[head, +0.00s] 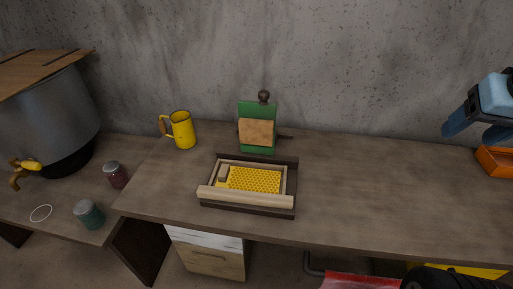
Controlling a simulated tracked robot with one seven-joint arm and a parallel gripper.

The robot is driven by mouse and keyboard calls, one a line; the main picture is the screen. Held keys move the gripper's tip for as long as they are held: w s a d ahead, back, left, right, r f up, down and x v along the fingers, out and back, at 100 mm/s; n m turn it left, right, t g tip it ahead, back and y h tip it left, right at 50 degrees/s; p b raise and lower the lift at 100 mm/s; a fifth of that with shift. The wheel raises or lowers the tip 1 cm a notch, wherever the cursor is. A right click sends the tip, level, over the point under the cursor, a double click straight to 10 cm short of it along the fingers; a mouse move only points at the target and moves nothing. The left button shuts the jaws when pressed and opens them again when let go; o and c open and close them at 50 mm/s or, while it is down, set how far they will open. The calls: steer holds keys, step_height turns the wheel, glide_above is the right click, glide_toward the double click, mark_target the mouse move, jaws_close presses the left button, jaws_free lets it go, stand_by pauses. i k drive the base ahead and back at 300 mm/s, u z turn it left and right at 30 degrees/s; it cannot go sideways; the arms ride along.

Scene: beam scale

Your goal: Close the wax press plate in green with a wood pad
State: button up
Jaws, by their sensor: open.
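The wax press plate (244,114) is a green upright panel standing open behind the press, with a dark round knob on top. A wood pad (256,132) is on its front face. The press base (204,193) is a dark tray with a pale wooden frame, and a yellow honeycomb sheet (254,180) lies inside it. A small wooden block sits at the sheet's left end. My gripper (472,132) is at the far right, above the table and well away from the press. Its blue fingers are apart with nothing between them.
A yellow mug (182,131) stands left of the press. A large metal pot (45,112) and two small jars (116,175) are on the lower left table. An orange bin (497,160) sits at the right, near my gripper. The tabletop (390,185) between press and bin is clear.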

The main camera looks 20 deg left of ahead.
mark_target(258, 122)
steer(key=k, duration=1.25)
steer(key=u, duration=0.75)
steer(key=i, duration=1.5)
steer(key=z, duration=0.45)
